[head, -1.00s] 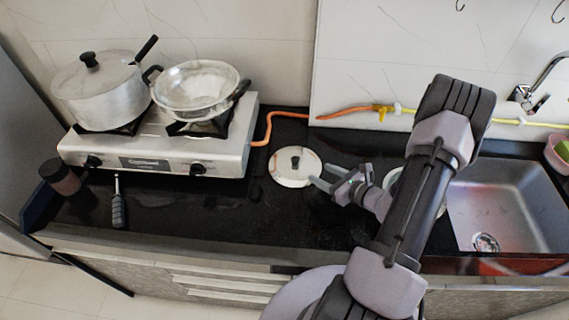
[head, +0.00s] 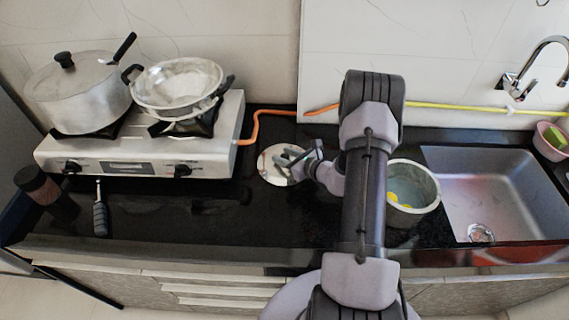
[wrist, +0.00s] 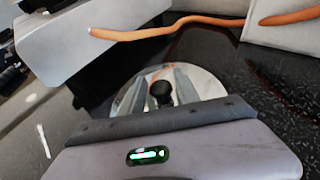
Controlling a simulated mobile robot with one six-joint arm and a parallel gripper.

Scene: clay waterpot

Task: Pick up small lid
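The small lid (head: 267,171) is a round, pale disc with a dark knob, lying flat on the black counter between the stove and the pot. My gripper (head: 288,161) is over the lid and hides part of it, including the knob, in the head view. In the wrist view, the small lid (wrist: 207,84) lies ahead. Its black knob (wrist: 160,93) appears between the two separated fingers of my gripper (wrist: 160,80). The gripper is open; I cannot tell whether a finger touches the knob.
A grey pot (head: 421,198) with yellow things inside stands right of my arm, beside the sink (head: 485,190). The stove (head: 140,155) with a large lidded pot (head: 80,92) and a pan (head: 178,85) is at left. An orange hose (head: 257,124) runs behind the lid.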

